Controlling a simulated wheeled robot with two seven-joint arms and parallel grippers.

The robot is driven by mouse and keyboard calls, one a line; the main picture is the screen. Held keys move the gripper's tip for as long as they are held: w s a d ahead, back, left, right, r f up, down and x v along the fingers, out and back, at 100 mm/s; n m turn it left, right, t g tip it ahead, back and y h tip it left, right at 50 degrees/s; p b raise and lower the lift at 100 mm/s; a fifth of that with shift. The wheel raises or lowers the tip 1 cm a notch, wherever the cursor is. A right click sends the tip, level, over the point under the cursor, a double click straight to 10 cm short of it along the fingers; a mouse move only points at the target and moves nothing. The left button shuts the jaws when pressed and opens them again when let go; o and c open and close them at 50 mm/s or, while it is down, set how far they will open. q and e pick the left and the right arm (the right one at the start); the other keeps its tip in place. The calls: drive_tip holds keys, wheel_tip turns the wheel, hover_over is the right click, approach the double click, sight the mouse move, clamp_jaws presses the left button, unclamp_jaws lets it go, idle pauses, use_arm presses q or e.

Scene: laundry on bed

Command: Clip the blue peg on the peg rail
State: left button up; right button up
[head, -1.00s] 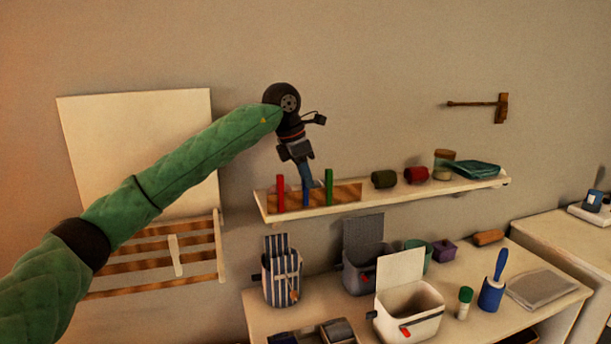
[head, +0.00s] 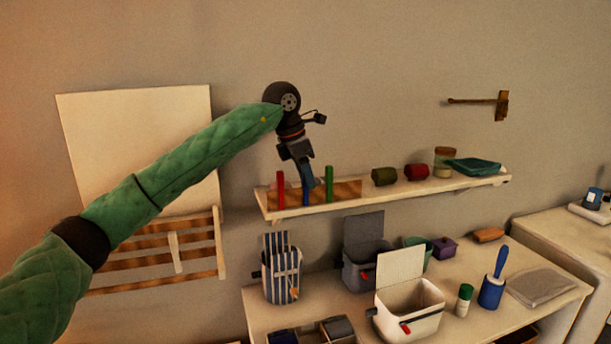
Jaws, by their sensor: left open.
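The blue peg (head: 306,196) stands upright between a red peg (head: 281,190) and a green peg (head: 329,183), at a wood-striped strip (head: 347,190) on the wall shelf. This strip looks like the peg rail, but I cannot be sure. My left gripper (head: 307,182) points down over the blue peg, its jaws open. Its fingers cover the upper part of the peg, and I cannot tell whether they touch it. My right gripper is not in view.
The red and green pegs stand close on both sides of my left gripper. Farther right on the shelf (head: 400,194) are rolled cloths, a jar (head: 445,162) and a folded teal cloth (head: 473,167). Bins and bottles crowd the table below. A slatted rack (head: 150,263) hangs at left.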

use_arm(q)
drive_tip(key=b+v, duration=0.2)
drive_tip(key=v, duration=0.4)
drive_tip(key=shift+a+r, duration=0.1)
drive_tip(key=shift+r, duration=0.05)
drive_tip(key=shift+s+a+r, duration=0.1)
drive_tip(key=shift+a+r, duration=0.1)
drive_tip(key=shift+r, duration=0.5)
